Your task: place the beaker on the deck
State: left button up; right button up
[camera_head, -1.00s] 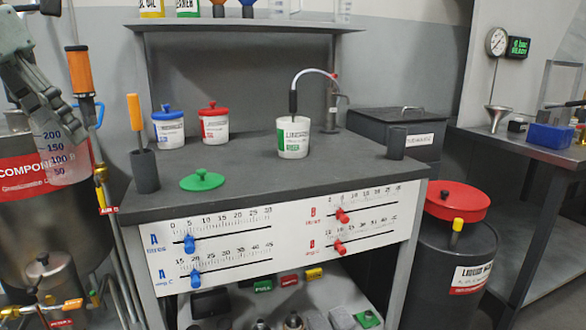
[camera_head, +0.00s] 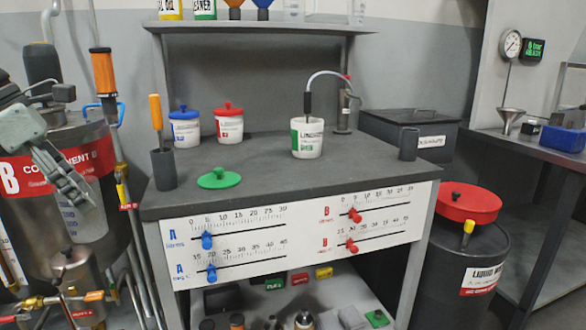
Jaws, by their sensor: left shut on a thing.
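The clear beaker (camera_head: 84,222) is at the left of the head view, in front of the metal tank with the red label. My left gripper (camera_head: 72,192) is shut on the beaker near its top and partly covers it. The beaker looks roughly upright and hangs left of the deck, with its body lower than the deck top. The dark grey deck (camera_head: 290,178) is the flat top of the workbench, with a bare area in its front middle. My right gripper is not in view.
On the deck stand a holder with an orange-handled tool (camera_head: 163,168), a green lid (camera_head: 219,178), a blue-lidded jar (camera_head: 185,128), a red-lidded jar (camera_head: 229,124) and an open white pot (camera_head: 307,141). The tank (camera_head: 35,235) and its pipes stand left of the bench.

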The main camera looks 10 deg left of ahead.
aim_at(102, 218)
pick_arm(q)
jog(key=d+f+m, duration=0.1)
jog(key=f, duration=0.1)
jog(key=w+d+f+m, duration=0.1)
jog(key=f, duration=0.1)
jog(key=d+f+m+g+h, duration=0.1)
jog(key=f+m, duration=0.1)
jog(key=shift+w+f, duration=0.2)
jog(key=shift+f, duration=0.2)
jog(key=w+d+f+m+g+y+p, duration=0.1)
jog(key=d+f+m, duration=0.5)
jog(key=d+m, duration=0.6)
jog(key=w+d+f+m+g+y+p, duration=0.1)
jog(key=d+f+m+g, duration=0.5)
jog(key=d+m, duration=0.6)
jog(key=shift+w+f+m+g+y, duration=0.3)
jog(key=shift+w+f+y, duration=0.05)
jog(key=shift+f+y, duration=0.5)
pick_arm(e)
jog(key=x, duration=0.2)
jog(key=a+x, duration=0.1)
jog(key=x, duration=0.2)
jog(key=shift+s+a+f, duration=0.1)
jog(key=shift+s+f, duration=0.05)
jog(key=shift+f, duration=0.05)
pick_arm(q)
jog(key=shift+d, duration=0.1)
